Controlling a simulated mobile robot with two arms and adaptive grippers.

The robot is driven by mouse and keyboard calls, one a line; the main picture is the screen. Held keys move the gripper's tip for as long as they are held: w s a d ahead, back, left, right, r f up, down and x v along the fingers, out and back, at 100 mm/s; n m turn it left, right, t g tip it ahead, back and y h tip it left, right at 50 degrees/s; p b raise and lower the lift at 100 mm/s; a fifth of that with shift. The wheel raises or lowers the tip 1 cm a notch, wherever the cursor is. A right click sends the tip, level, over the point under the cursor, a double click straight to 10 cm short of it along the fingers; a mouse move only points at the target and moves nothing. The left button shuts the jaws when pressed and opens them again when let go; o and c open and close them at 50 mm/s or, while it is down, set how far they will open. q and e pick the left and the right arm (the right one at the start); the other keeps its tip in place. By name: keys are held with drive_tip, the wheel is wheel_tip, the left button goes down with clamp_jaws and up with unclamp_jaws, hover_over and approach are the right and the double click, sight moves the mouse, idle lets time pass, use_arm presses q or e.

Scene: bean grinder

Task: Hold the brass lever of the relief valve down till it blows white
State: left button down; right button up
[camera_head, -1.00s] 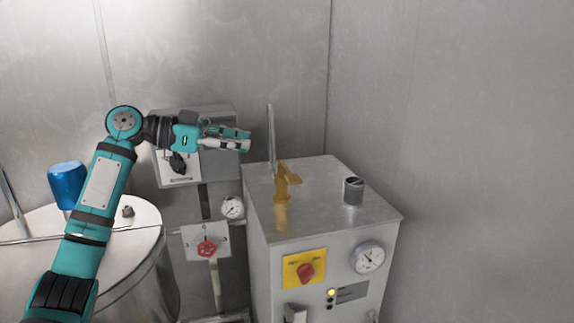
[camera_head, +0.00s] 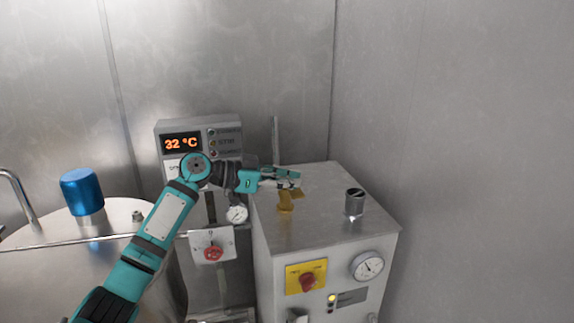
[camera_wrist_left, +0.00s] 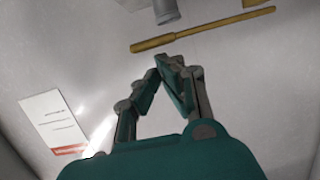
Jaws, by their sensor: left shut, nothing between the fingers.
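The brass relief valve (camera_head: 285,203) stands upright on top of the grey steel cabinet (camera_head: 325,205). My left gripper (camera_head: 297,177) reaches in from the left and hides the upper part of the valve and most of its lever. In the left wrist view the brass lever (camera_wrist_left: 203,29) is a thin rod with a thicker end, lying across the top of the picture. The gripper's fingertips (camera_wrist_left: 165,60) are shut and empty, with a gap to the lever in that view. Touch cannot be told in the head view. No white blow-off is visible. My right gripper is out of view.
A grey capped fitting (camera_head: 355,202) stands right of the valve. A pressure gauge (camera_head: 367,266) and a red rotary switch (camera_head: 307,281) are on the cabinet front. The display box (camera_head: 181,143) reads 32 °C. A steel drum (camera_head: 60,270) is at left.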

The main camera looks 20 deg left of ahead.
sight(291, 195)
use_arm(q)
drive_tip(key=shift+f, duration=0.1)
drive_tip(key=shift+d, duration=0.1)
drive_tip(key=shift+f+b, duration=0.15)
drive_tip(key=shift+b, duration=0.15)
drive_tip(key=f+m+b, duration=0.1)
drive_tip(key=b, duration=0.2)
drive_tip(key=f+m+b, duration=0.1)
drive_tip(key=b, duration=0.2)
drive_tip(key=f+t+b, duration=0.1)
drive_tip(key=f+b, duration=0.1)
drive_tip(key=b, duration=0.1)
drive_tip(key=shift+s+d+m, duration=0.15)
drive_tip(key=shift+s+m, duration=0.1)
drive_tip(key=shift+m, duration=0.15)
drive_tip(key=shift+r+y, duration=0.3)
drive_tip(key=shift+r, duration=0.05)
idle(1.1)
drive_tip(key=shift+p, duration=0.3)
idle(0.5)
